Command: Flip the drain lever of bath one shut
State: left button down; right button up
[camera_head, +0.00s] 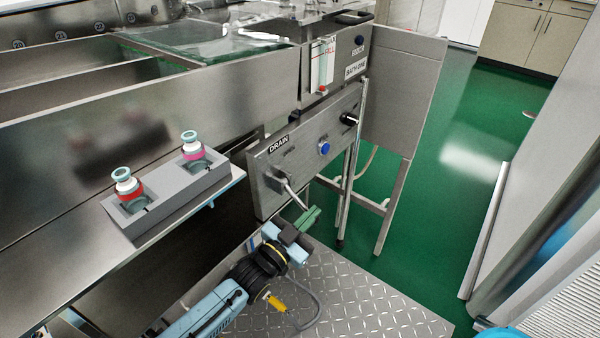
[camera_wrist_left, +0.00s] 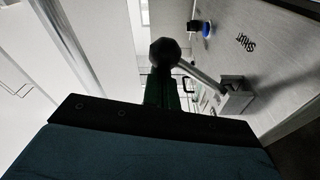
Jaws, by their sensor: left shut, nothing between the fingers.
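The drain lever (camera_head: 291,190) is a metal rod on the steel panel marked DRAIN (camera_head: 263,165), below the label BATH ONE. It slants down and to the right from its pivot block. My left gripper (camera_head: 309,216) is shut and empty, its green fingers close to the lever's lower end. In the left wrist view the lever's dark ball knob (camera_wrist_left: 165,52) shows just beyond the fingertips (camera_wrist_left: 162,88), with its rod running to the pivot on the panel. I cannot tell whether the fingers touch the knob. The word SHUT shows on the panel there. My right gripper is not in view.
A blue button (camera_head: 324,148) and a black knob (camera_head: 348,119) sit on the same panel. A grey holder (camera_head: 170,200) with two small bottles stands on a ledge at the left. A diamond-plate step (camera_head: 370,300) lies below, and green floor is clear at the right.

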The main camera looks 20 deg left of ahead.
pick_arm(q)
jog(key=shift+f, duration=0.15)
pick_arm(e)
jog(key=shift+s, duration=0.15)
pick_arm(q)
jog(key=shift+a, duration=0.1)
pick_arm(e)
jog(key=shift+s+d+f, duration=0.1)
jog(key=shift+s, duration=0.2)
pick_arm(q)
jog(key=shift+f, duration=0.1)
jog(key=p+v, duration=0.2)
jog(key=v, duration=1.1)
jog(key=shift+s+r, duration=0.2)
jog(key=shift+r, duration=0.05)
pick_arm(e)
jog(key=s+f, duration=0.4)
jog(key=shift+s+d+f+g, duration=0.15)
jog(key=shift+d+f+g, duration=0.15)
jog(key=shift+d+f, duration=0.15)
